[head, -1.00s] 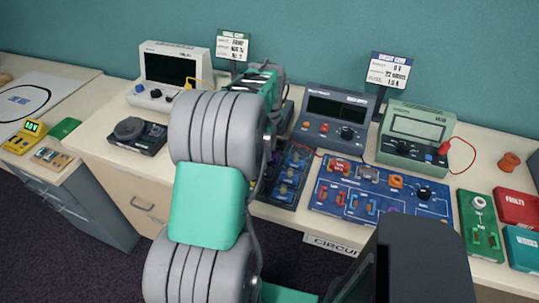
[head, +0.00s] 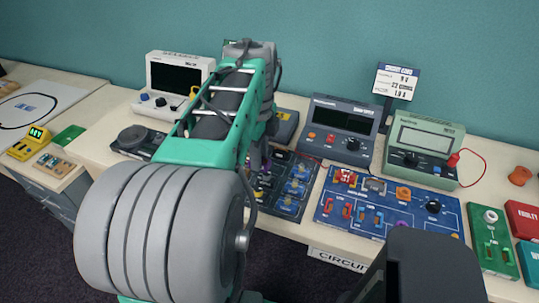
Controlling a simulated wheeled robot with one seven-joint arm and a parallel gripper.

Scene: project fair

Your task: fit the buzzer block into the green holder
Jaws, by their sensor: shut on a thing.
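My gripper (head: 257,158) shows only in part below my wrist, in front of the dark parts tray (head: 287,212). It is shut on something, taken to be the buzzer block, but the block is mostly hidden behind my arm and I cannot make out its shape. The tray holds several blue blocks on its right side; its left side is covered by my arm. A green board (head: 505,264) with a white round part lies at the right end of the bench. A small green piece (head: 68,137) lies at the far left. I cannot tell which is the green holder.
A blue circuit board (head: 335,213) with several parts lies right of the tray. Behind stand a dark meter (head: 337,130), a green meter (head: 424,148) with a red lead, and a white instrument (head: 178,78). Red (head: 526,217) and teal (head: 528,252) boxes sit at the right edge.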

